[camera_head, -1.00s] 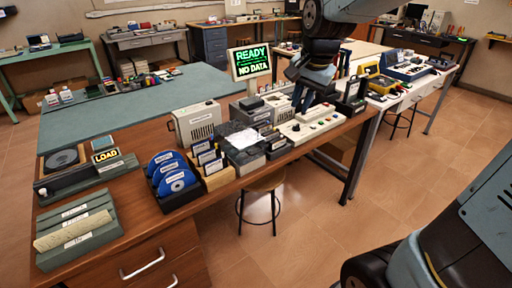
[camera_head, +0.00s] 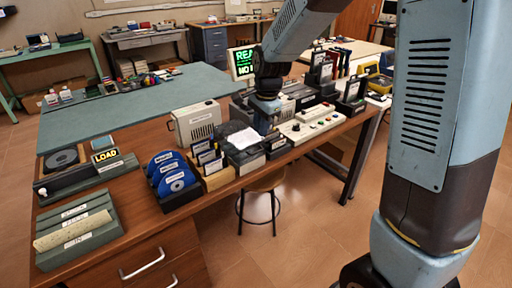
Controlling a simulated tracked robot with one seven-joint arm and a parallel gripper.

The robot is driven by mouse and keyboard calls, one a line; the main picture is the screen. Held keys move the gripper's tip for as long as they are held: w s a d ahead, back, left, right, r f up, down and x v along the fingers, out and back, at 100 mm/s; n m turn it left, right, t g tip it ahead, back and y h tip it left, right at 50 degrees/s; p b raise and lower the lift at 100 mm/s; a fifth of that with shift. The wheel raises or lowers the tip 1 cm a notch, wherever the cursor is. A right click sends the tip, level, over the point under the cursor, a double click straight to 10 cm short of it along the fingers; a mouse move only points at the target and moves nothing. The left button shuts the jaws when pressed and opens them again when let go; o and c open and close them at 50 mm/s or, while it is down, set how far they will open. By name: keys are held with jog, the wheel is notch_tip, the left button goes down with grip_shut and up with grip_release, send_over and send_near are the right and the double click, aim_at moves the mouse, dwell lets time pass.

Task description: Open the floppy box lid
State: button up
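My gripper (camera_head: 264,122) points down over the right part of the wooden desk, just behind and right of a dark grey box (camera_head: 246,158) with a pale, glossy top and a small label on its front. This box looks like the floppy box, and its top appears closed, though I cannot be sure. The gripper's fingertips are small and dark, and I cannot tell whether they are open or touch the box. A wooden holder (camera_head: 217,180) with several upright dark floppies stands left of the box.
A rack of blue discs (camera_head: 172,180) stands further left. A beige speaker-like unit (camera_head: 196,124) is behind. A pale panel with buttons (camera_head: 312,126) lies right of the gripper. A lit screen (camera_head: 243,62) stands behind my arm.

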aim_at(258, 152)
jog(key=f, duration=0.6)
jog(key=w+f, duration=0.1)
jog(key=f, duration=0.2)
jog(key=shift+w+a, duration=0.1)
jog(key=shift+a, duration=0.3)
jog(key=shift+c, duration=0.2)
grip_shut()
dwell(0.7)
